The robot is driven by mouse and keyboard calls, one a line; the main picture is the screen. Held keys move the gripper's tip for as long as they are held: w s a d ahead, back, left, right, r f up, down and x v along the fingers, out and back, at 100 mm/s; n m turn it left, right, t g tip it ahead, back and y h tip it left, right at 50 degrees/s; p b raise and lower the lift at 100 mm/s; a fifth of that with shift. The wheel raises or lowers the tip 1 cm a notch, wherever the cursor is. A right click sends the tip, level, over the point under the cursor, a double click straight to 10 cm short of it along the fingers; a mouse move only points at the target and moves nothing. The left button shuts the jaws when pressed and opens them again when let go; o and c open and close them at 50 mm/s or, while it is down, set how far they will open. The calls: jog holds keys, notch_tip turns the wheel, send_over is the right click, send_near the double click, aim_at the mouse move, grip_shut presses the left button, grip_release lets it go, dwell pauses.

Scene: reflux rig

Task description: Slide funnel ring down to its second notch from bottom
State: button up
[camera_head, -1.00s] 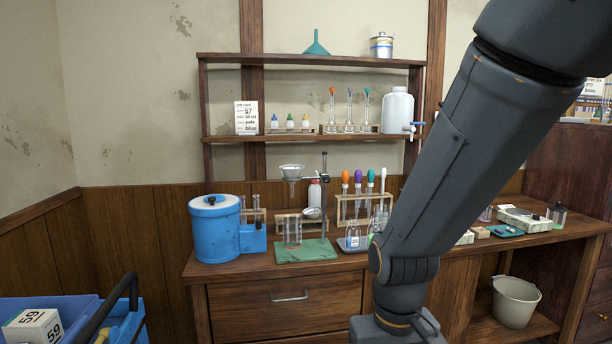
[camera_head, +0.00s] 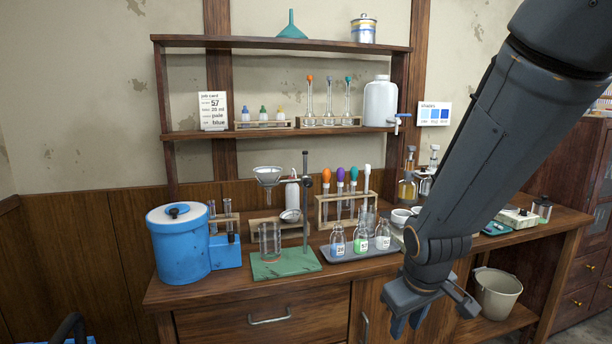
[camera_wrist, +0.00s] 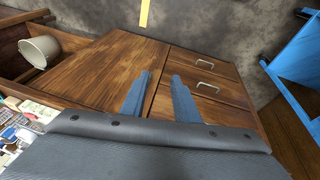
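The funnel ring (camera_head: 268,184) holds a funnel (camera_head: 268,173) on the upright rod (camera_head: 305,205) of a stand with a green base (camera_head: 285,262), seen in the head view. A dark round clamp knob (camera_head: 307,182) sits on the rod at the ring's height. A glass beaker (camera_head: 270,241) stands on the base below the funnel. Notches on the rod are too small to make out. My gripper (camera_head: 408,328) hangs in front of the bench at the right, well away from the stand. In the wrist view my gripper's blue fingers (camera_wrist: 159,92) are apart with nothing between them.
A blue tank (camera_head: 180,245) stands left of the stand. A grey tray (camera_head: 361,249) with several small bottles and a wooden rack (camera_head: 345,208) of droppers stand to its right. A shelf (camera_head: 280,133) runs above. The bench front before the stand is clear.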

jog(key=w+a+r+n+t+y+p, duration=0.1)
jog(key=w+r+n+t, duration=0.1)
jog(key=w+r+n, duration=0.3)
jog(key=w+a+r+n+t+p, duration=0.1)
jog(key=w+a+r+t+p, duration=0.1)
jog(key=w, duration=0.6)
jog(key=n+t+y+p, duration=0.5)
jog(key=n+y, duration=0.4)
jog(key=n, duration=0.6)
send_near(293, 181)
jog(key=p+x, duration=0.3)
jog(key=x, duration=0.7)
jog(key=shift+w+a+f, duration=0.1)
jog(key=shift+w+a, duration=0.15)
